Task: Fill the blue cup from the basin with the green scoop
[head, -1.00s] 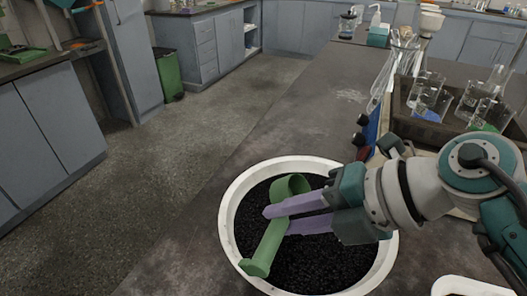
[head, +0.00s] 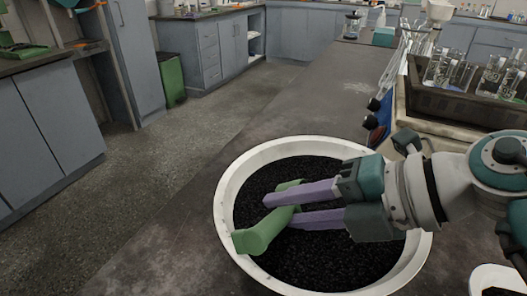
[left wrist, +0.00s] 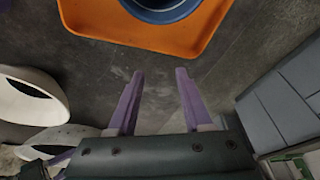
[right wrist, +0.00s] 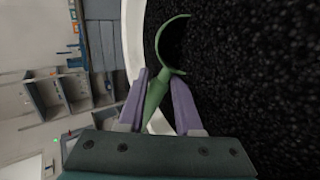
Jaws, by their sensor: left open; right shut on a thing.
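The green scoop (head: 262,233) is in my right gripper (head: 268,209), whose purple fingers are shut on its handle. The handle end points to the lower left in the head view. The bowl is mostly hidden behind the fingers there. In the right wrist view the curved scoop bowl (right wrist: 176,45) is against the black granules. The white basin (head: 228,183) is filled with black granules (head: 320,262). In the left wrist view a blue round vessel, apparently the blue cup (left wrist: 168,14), is cut off at the top edge. My left gripper (left wrist: 159,75) is open and empty, apart from it.
An orange tray (left wrist: 110,32) lies under the blue vessel. A dark rack of glassware (head: 470,106) stands at the back right. A white container with dark contents (head: 490,276) is at the lower right.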

